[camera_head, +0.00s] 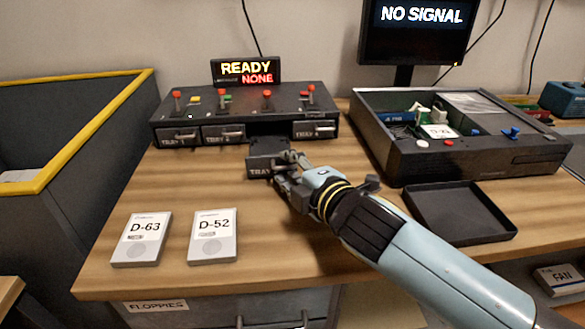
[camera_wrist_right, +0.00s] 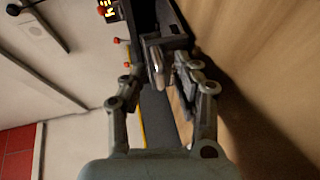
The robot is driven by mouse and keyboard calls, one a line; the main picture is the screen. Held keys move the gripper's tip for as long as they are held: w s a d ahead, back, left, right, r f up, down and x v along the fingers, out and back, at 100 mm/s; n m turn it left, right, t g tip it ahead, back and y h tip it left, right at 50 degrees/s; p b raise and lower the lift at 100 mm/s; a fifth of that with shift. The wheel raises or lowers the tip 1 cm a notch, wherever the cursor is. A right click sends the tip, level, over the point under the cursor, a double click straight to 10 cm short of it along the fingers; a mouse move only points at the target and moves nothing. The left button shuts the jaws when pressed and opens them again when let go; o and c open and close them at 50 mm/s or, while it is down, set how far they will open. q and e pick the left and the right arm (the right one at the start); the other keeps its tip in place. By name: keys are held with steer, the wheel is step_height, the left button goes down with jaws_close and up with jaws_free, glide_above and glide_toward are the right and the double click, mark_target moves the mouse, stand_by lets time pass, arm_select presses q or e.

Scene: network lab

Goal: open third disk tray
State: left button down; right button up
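The dark disk drive unit (camera_head: 245,102) stands at the back of the table with a row of trays. The third tray (camera_head: 262,148) is slid out towards me, leaving a dark gap in the unit's front. My right gripper (camera_head: 287,168) is at the front of this tray. In the right wrist view my right gripper (camera_wrist_right: 160,72) has its fingers apart, on either side of the tray's metal handle (camera_wrist_right: 157,67), with a gap beside the handle. The first tray (camera_head: 178,137), second tray (camera_head: 224,134) and fourth tray (camera_head: 315,130) are shut. My left gripper is not in view.
Disks D-63 (camera_head: 141,240) and D-52 (camera_head: 212,237) lie at the front left of the table. An open case (camera_head: 465,158) and an empty black tray (camera_head: 459,214) are on the right. A sign (camera_head: 246,70) reads READY, NONE.

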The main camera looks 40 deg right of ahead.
steer(key=v, duration=1.2)
